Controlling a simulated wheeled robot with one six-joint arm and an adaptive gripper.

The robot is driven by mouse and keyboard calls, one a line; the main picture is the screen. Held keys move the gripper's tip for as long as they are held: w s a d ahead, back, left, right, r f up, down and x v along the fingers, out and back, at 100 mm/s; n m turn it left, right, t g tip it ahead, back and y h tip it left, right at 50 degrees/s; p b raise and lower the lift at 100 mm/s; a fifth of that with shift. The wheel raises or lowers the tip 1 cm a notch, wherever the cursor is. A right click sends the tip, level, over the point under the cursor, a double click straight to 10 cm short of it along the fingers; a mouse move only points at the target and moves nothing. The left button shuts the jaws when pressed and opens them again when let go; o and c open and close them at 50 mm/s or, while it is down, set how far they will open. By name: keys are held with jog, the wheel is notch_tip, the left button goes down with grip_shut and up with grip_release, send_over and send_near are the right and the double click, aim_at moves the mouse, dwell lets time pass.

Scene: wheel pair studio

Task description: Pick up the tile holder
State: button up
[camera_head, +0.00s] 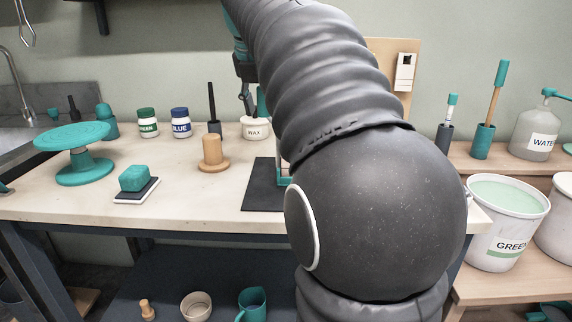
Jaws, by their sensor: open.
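A teal and white piece (284,176), which may be the tile holder, stands on a dark mat (262,190) on the workbench. My arm's thick dark sleeve hides most of it, so its full shape cannot be told. My gripper (250,102) shows only in part at the left edge of the sleeve, over the back of the bench near the white WAX jar (257,133). It is open, and I see nothing held in it. Its distance from the teal and white piece cannot be told.
A teal turntable (72,138), a teal block on a small tray (138,178), a wooden peg stand (213,153) and GREEN and BLUE jars (147,122) stand left. A GREEN bucket (505,220) stands right. The bench's front left is clear.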

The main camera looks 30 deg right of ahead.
grip_shut()
